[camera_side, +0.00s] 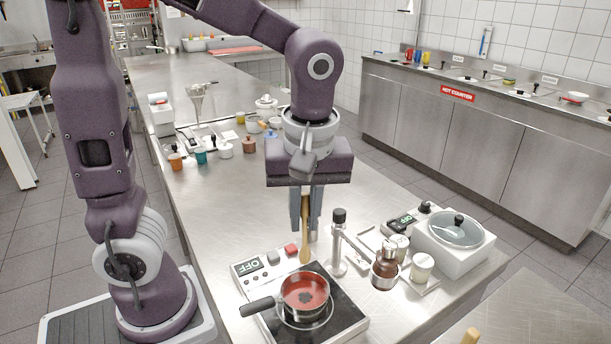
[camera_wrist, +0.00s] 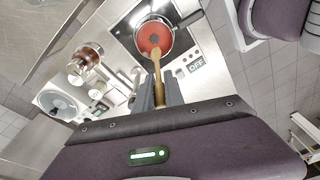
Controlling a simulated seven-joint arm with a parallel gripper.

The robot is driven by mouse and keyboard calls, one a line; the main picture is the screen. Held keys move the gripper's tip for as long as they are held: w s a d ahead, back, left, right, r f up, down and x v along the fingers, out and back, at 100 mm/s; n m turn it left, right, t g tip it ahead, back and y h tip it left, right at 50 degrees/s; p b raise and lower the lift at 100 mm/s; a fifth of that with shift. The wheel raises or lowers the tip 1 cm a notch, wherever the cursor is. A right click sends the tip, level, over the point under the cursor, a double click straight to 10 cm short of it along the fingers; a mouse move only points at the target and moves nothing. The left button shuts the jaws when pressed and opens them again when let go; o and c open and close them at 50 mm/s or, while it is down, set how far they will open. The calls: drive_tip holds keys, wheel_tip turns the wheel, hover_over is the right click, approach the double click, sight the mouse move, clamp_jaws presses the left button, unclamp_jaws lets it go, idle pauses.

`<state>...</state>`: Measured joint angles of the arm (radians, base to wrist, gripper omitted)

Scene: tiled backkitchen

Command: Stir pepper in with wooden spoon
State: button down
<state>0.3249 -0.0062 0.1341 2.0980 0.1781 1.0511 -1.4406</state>
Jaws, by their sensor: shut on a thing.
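My gripper (camera_side: 305,222) points down and is shut on the wooden spoon (camera_side: 305,250). The spoon hangs bowl-down behind the pot in the side view, its tip near the pot's far rim; I cannot tell whether it touches. In the wrist view the spoon (camera_wrist: 157,65) reaches from my gripper (camera_wrist: 160,95) to the pot's edge. The small dark pot (camera_side: 305,296) holds red contents with a dark patch of specks in the middle, likely the pepper (camera_side: 305,298). It stands on the black hotplate (camera_side: 345,318), its handle pointing left. The pot also shows in the wrist view (camera_wrist: 153,37).
The hotplate's panel (camera_side: 257,264) reads OFF and has a red button (camera_side: 291,250). A pepper-mill-like stand (camera_side: 338,245), a brown jar (camera_side: 384,270) and white-lidded jars stand close on the right, before a lidded cooker (camera_side: 455,240). Cups and jars stand farther back.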

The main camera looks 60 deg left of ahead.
drive_tip(key=shift+f, duration=4.85)
drive_tip(key=shift+w, duration=0.1)
